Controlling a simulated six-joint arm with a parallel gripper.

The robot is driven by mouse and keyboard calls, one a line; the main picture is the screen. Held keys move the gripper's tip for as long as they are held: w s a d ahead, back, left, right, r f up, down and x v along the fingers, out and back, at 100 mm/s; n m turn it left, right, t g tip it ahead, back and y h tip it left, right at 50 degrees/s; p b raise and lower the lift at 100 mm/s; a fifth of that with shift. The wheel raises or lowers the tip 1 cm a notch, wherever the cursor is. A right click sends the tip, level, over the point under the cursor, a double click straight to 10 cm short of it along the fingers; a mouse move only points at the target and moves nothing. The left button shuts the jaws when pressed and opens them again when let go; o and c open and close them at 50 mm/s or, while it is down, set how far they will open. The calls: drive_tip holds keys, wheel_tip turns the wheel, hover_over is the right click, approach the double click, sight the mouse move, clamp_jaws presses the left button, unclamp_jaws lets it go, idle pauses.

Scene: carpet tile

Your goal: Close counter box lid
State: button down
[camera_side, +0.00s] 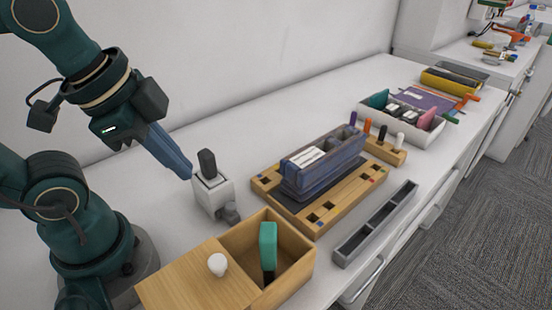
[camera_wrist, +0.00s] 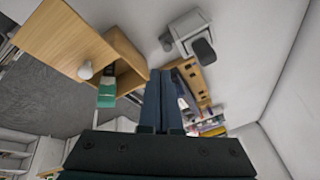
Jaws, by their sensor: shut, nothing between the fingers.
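A light wooden box (camera_side: 300,273) stands on the white counter at the front. Its wooden lid (camera_side: 190,283) with a white knob (camera_side: 217,264) lies flat over the left part, and the right part is open. A green upright object (camera_side: 268,245) stands in the open part. The box (camera_wrist: 125,50), lid (camera_wrist: 62,38), knob (camera_wrist: 85,71) and green object (camera_wrist: 107,92) also show in the wrist view. My gripper (camera_side: 187,174) is shut and empty, above the counter, behind and left of the box; its fingers (camera_wrist: 160,75) point away in the wrist view.
A grey-white device with a dark top (camera_side: 211,185) stands close right of my gripper. A wooden organiser (camera_side: 335,205) with a blue holder, a grey tray (camera_side: 375,225) and a white bin (camera_side: 425,135) stand farther right. Bare counter (camera_side: 240,130) lies along the wall.

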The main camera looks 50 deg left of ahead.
drive_tip(key=s+d+r+m+g+h, duration=0.15)
drive_tip(key=d+r+m+g, duration=0.25)
drive_tip(key=m, duration=1.1)
drive_tip(key=m+g+y, duration=0.2)
drive_tip(key=m+g, duration=0.2)
drive_tip(key=m, duration=1.2)
hover_over(194, 287)
drive_tip(key=x, duration=0.8)
drive_tip(key=shift+w, duration=0.25)
drive_tip(key=shift+w+d+f, duration=0.1)
drive_tip(key=shift+w+f, duration=0.1)
drive_tip(key=shift+w, duration=0.4)
drive_tip(key=shift+w+d+f, duration=0.1)
drive_tip(key=shift+w+f, duration=0.15)
drive_tip(key=shift+w, duration=0.35)
drive_tip(key=shift+w+f, duration=0.1)
drive_tip(key=shift+w, duration=0.65)
